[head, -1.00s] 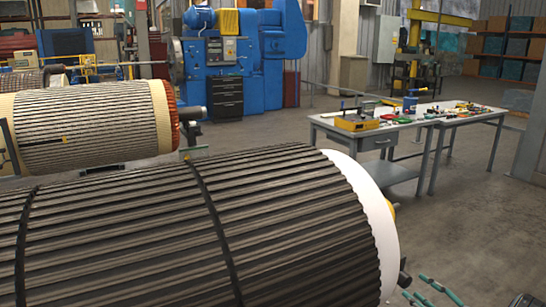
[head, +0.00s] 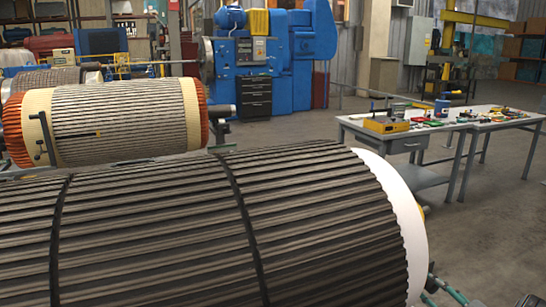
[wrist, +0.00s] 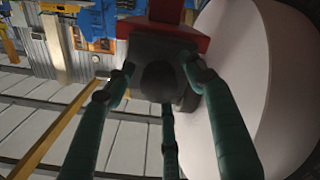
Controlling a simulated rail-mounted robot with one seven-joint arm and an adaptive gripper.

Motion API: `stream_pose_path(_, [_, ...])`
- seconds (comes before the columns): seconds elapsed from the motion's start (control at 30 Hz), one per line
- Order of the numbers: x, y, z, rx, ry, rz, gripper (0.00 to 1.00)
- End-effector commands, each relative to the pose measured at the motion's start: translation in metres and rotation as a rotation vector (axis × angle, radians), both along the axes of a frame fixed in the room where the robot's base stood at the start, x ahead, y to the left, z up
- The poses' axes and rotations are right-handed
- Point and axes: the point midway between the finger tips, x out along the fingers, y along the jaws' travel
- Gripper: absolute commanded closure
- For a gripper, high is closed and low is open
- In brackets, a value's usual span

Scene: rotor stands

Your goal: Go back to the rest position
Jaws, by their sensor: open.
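My gripper (wrist: 165,140) has teal fingers with dark joints and a dark body, and fills the middle of the wrist view. Its fingers are spread, and nothing shows held between them. In the head view, parts of the teal fingers (head: 450,290) show at the lower right, just beyond the pale end of the near rotor. The near rotor (head: 160,235) is a large dark ribbed drum. Its pale end face (wrist: 243,80) stands close on the right of the wrist view. I cannot tell the exact gap between it and my gripper.
A second rotor (head: 120,122), cream with orange ends, lies behind on the left. A grey workbench (head: 435,130) with tools stands at the right. A blue machine (head: 285,50) stands at the back. Open floor (head: 510,210) lies around the workbench.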

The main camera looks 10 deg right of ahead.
Motion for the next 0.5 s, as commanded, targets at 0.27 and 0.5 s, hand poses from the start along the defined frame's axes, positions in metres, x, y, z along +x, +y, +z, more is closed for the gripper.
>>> stream_pose_path(0.27, [0.0001, 0.0008, -0.0029, -0.352, -0.106, 0.001, 0.46])
stream_pose_path(0.5, [-0.0002, 0.0007, -0.0044, -0.659, -0.199, 0.000, 0.46])
